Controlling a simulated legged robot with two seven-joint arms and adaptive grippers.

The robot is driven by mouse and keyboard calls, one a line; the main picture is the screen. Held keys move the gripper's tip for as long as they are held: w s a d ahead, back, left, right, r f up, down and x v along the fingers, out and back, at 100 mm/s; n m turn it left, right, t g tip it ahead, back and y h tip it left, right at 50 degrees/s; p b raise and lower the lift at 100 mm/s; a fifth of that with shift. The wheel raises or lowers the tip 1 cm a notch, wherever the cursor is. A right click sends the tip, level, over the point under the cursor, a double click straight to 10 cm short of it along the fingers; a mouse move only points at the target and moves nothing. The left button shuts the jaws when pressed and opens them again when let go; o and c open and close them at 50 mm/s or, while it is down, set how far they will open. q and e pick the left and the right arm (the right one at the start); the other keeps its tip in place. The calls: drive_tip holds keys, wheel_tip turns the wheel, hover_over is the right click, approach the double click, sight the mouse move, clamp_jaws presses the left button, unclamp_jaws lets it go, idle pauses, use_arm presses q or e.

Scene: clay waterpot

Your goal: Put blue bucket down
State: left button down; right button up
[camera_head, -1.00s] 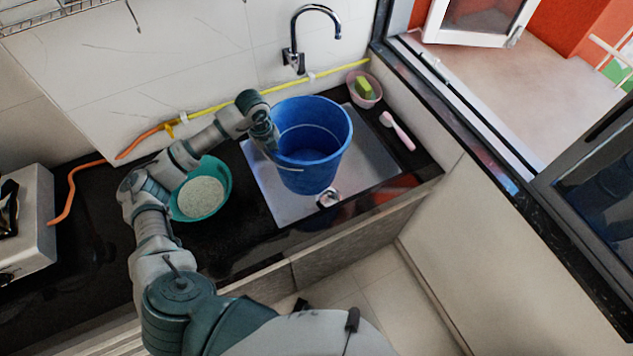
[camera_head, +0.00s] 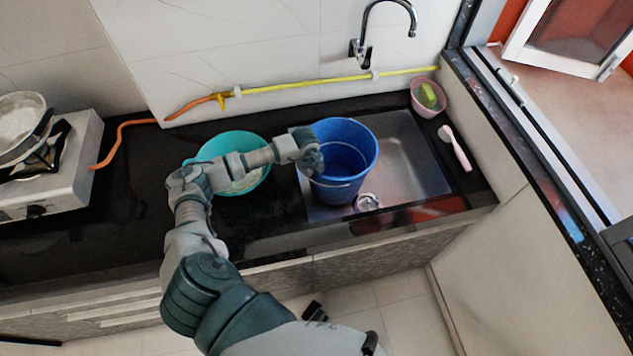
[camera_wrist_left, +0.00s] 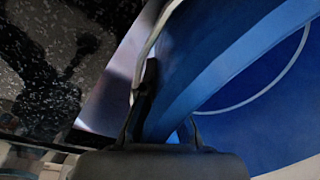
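The blue bucket (camera_head: 352,178) is upright over the left part of the metal sink (camera_head: 415,165), beside the drain (camera_head: 368,202). I cannot tell whether its base touches the sink floor. My left gripper (camera_head: 314,172) is at the bucket's left rim. In the left wrist view, a dark finger of the gripper (camera_wrist_left: 150,100) lies against the bucket's wall (camera_wrist_left: 225,65), with a pale strand, likely the bucket's handle, beside it. The gripper looks shut on the rim; the other finger is mostly hidden. My right gripper is not in view.
A teal bowl (camera_head: 232,145) with pale contents stands left of the sink, partly behind my arm. A tap (camera_head: 362,50) is above the sink. A pink cup with a sponge (camera_head: 428,97) and a pink brush (camera_head: 455,147) lie right. A stove (camera_head: 50,165) stands far left.

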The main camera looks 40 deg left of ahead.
sight(317, 183)
use_arm(q)
drive_tip(key=f, duration=0.1)
drive_tip(key=d+f, duration=0.1)
drive_tip(key=f, duration=0.1)
drive_tip(key=shift+d, duration=0.25)
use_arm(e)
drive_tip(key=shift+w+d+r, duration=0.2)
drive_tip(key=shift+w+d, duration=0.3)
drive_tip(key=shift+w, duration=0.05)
use_arm(q)
drive_tip(key=shift+f, duration=0.1)
drive_tip(key=c, duration=1.8)
unclamp_jaws()
drive_tip(key=shift+a+f, duration=0.15)
drive_tip(key=o, duration=0.4)
drive_tip(key=shift+s+a, duration=0.1)
drive_tip(key=shift+a, duration=0.05)
drive_tip(key=shift+o, duration=0.4)
drive_tip(key=shift+a, duration=0.15)
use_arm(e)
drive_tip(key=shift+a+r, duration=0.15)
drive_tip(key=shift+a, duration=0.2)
